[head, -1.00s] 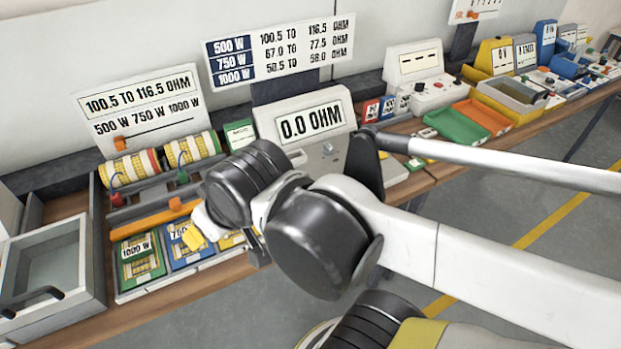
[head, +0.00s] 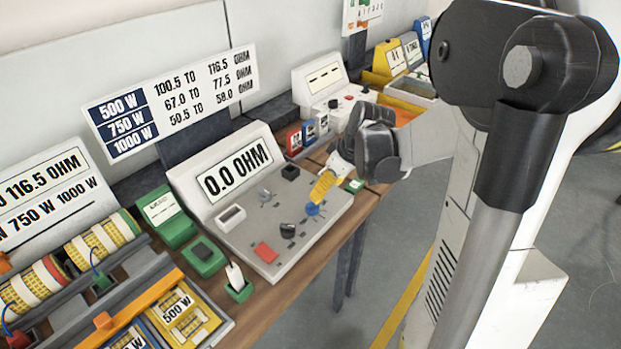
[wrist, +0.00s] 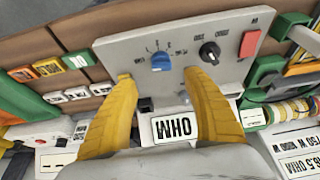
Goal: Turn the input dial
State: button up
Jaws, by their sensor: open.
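The ohm meter (head: 218,165) shows 0.0 OHM and has a grey sloping panel. A blue dial (head: 312,209) sits on the panel's right part, and a black dial (head: 288,230) is nearer its front. In the wrist view the blue dial (wrist: 160,61) and black dial (wrist: 209,52) show with small markings around them, too small to read. I cannot tell by label which is the input dial. My gripper (head: 318,195) has yellow fingers, open and empty, above the blue dial. In the wrist view the blue dial appears between and just beyond the fingertips (wrist: 158,77).
A red button (head: 266,252) is at the panel's front corner. Green blocks (head: 205,258) stand left of the meter, beside the tray of yellow wound parts (head: 180,310). Small red and blue blocks (head: 308,130) and another instrument (head: 322,88) stand behind to the right.

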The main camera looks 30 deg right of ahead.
aim_at(315, 205)
jog(key=b+x, duration=0.4)
jog(key=x, duration=0.6)
jog(key=shift+a+f, duration=0.1)
jog(key=shift+f, duration=0.2)
jog(key=c, duration=1.1)
